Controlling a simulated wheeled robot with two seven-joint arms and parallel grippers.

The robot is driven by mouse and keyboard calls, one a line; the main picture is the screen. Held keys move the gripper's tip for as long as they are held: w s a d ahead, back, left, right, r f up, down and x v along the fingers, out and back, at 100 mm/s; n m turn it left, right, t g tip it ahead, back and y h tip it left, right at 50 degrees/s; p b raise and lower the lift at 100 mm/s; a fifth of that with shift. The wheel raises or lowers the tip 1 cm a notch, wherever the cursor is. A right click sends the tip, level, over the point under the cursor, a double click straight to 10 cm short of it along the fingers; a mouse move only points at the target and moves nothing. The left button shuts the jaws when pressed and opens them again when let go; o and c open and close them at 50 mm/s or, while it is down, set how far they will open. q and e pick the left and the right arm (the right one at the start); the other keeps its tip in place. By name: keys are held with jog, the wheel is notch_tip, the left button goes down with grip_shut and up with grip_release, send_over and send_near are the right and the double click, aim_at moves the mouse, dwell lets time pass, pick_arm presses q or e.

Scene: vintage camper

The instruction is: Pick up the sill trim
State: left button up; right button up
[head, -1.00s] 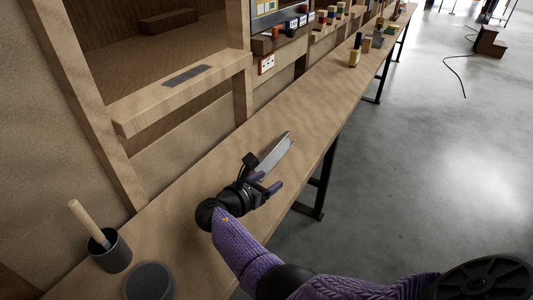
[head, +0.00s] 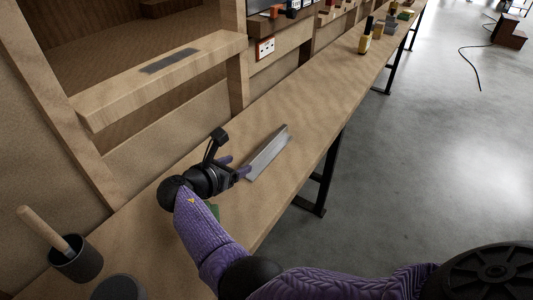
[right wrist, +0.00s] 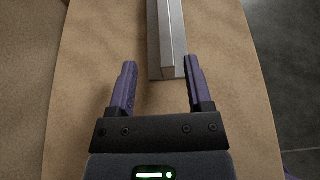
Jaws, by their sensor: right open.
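The sill trim (head: 267,154) is a grey metal angled strip lying on the long wooden bench. My right gripper (head: 240,166) is just above the bench at the near end of the trim. In the right wrist view the purple fingers of the right gripper (right wrist: 159,82) are open and apart. The trim's near end (right wrist: 169,42) lies ahead between them, closer to the right finger; whether it touches that finger I cannot tell. Nothing is held. My left gripper is not in view.
A dark cup (head: 76,260) with a wooden-handled tool stands at the bench's near left, beside a dark round object (head: 121,288). A wooden window ledge (head: 165,75) juts out at left. Bottles (head: 365,40) and small items stand farther along. The bench beyond the trim is clear.

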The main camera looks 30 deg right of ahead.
aim_at(251, 159)
jog(key=x, duration=0.2)
jog(key=b+x, duration=0.2)
jog(key=x, duration=0.1)
jog(key=shift+s+d+f, duration=0.15)
jog(key=shift+d, duration=0.4)
jog(key=shift+c, duration=0.3)
jog(key=c, duration=0.7)
grip_shut()
